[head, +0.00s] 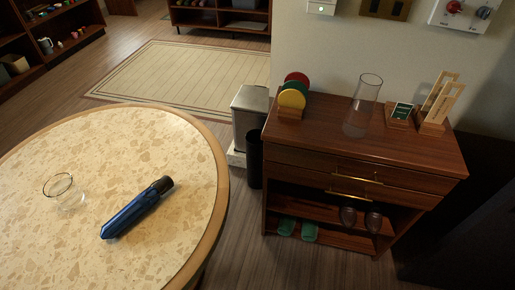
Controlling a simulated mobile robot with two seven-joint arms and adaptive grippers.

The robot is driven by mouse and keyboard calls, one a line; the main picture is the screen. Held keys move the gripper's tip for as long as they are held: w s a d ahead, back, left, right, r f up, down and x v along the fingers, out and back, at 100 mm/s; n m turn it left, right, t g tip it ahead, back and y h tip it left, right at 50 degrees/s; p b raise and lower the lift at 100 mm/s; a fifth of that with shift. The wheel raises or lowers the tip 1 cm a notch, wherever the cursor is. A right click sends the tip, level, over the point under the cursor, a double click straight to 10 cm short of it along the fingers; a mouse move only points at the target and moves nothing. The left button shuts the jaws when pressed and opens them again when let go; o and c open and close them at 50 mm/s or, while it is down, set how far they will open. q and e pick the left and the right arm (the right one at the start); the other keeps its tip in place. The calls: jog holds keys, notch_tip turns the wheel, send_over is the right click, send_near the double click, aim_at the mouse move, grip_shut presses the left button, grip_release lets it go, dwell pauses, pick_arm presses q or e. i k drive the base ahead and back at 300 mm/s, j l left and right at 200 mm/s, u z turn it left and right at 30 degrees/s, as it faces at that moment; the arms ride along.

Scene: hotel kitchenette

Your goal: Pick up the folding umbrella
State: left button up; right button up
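A blue folding umbrella (132,215) with a black handle end lies folded on the round speckled table (130,135). Its black end points up and to the right, toward the table's right edge, and its blue end points down and to the left. It lies clear of other things. Neither of my grippers shows in the head view.
A clear glass (66,193) stands on the table left of the umbrella. A wooden cabinet (375,137) to the right holds coloured discs (293,93), a clear glass cylinder (362,105) and small card holders. A dark bin (254,160) stands between table and cabinet.

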aim_at(142, 203)
jog(key=i, duration=0.4)
jog(key=u, duration=1.4)
jog(key=l+u, duration=0.2)
jog(key=l, duration=0.2)
jog(key=k+l+u, duration=0.2)
jog(key=l, duration=0.15)
jog(key=l+u, duration=0.15)
jog(key=l, duration=0.2)
jog(key=k, duration=0.05)
